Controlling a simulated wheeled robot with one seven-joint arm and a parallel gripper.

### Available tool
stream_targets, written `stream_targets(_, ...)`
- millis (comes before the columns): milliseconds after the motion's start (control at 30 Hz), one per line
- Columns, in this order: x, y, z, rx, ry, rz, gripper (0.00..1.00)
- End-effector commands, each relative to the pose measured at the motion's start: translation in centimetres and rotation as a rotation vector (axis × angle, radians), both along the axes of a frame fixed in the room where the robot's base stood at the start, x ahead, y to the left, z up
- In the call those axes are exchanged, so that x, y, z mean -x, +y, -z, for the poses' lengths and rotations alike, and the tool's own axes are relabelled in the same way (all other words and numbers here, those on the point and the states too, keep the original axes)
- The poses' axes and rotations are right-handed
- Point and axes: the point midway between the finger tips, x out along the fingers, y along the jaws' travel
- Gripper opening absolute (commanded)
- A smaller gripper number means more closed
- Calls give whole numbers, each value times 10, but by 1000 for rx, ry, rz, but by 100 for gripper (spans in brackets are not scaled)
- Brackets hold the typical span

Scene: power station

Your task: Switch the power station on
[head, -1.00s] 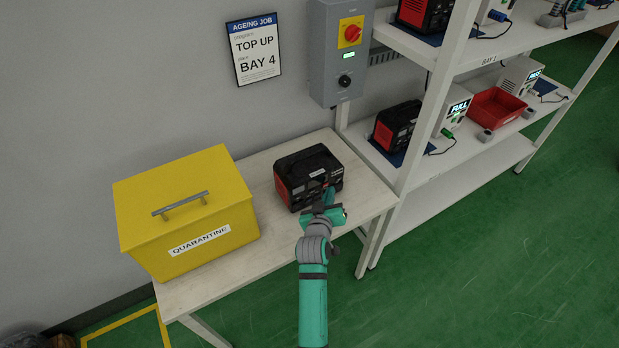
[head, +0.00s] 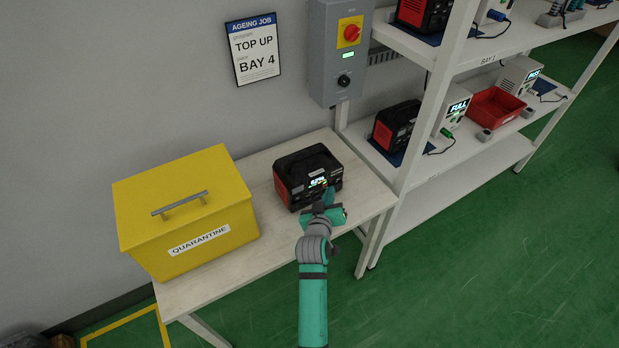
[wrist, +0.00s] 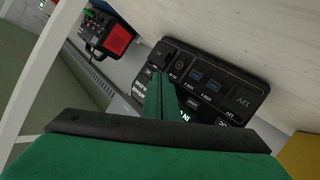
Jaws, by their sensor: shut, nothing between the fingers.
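The power station (head: 300,168), a black box with red ends and a top handle, stands on the pale table beside the yellow box. Its front display (head: 318,183) is lit and shows a figure that looks like 62%. My gripper (head: 328,197) is shut and empty, its fingertips close in front of the station's front panel. In the wrist view, the shut fingers (wrist: 165,98) reach over the station's front panel (wrist: 225,90), which has several ports. The fingers hide part of the panel, and I cannot tell whether they touch it.
A yellow quarantine box (head: 185,210) stands to the left on the table (head: 262,245). A grey wall box (head: 340,80) with a red knob is behind. White shelving (head: 430,170) with more power stations stands at the right. Green floor is clear in front.

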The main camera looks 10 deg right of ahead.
Motion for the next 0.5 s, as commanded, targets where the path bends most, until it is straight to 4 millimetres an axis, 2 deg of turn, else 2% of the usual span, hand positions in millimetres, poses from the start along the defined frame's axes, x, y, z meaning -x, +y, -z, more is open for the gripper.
stream_targets(200,10,-3,0,-1,2,-1,0)
stream_targets(500,11,-5,0,0,1,0,0)
